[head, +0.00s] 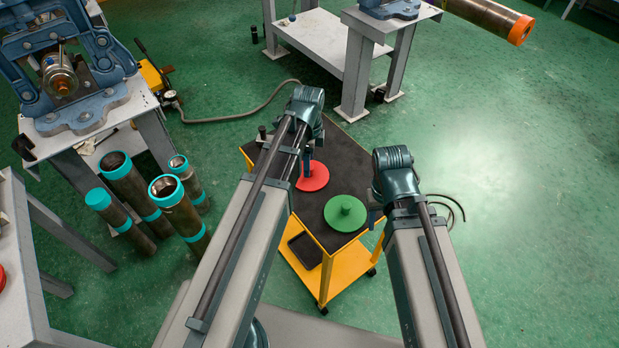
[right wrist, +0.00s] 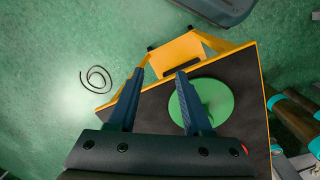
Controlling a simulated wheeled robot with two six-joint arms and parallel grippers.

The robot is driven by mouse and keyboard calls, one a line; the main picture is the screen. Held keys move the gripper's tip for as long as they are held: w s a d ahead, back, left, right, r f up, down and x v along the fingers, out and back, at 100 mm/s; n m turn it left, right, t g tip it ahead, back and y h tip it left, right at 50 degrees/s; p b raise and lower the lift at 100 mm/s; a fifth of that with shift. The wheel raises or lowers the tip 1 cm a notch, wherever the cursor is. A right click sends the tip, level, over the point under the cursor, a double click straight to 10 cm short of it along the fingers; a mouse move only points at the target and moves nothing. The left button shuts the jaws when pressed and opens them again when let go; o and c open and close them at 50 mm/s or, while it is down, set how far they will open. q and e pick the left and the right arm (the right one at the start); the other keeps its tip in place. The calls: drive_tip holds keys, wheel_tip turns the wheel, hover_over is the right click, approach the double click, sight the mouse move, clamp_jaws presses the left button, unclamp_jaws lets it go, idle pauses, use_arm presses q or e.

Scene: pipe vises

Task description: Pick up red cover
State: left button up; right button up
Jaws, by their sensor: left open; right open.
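The red cover (head: 313,178) is a round disc lying on the dark top of a yellow cart (head: 335,277). My left gripper (head: 303,163) is open over the red cover, with a blue finger in front of its middle. The picture does not show whether they touch. A green cover (head: 345,213) with a raised knob lies nearer on the same cart. My right gripper (head: 374,219) is open and empty beside the green cover. In the right wrist view its fingers (right wrist: 160,73) are spread above the cart top, and a small red bit (right wrist: 244,149) shows at the right.
Several dark pipes with teal ends (head: 180,208) stand on the floor at the left. A blue vise (head: 75,75) sits on a bench at the upper left. A light table (head: 335,45) stands behind the cart. The green floor to the right is mostly clear.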

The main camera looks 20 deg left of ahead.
sight(319, 179)
use_arm(q)
wheel_tip(319, 179, down, 3)
drive_tip(key=shift+d+f+b, duration=0.15)
drive_tip(key=shift+b, duration=1)
clamp_jaws()
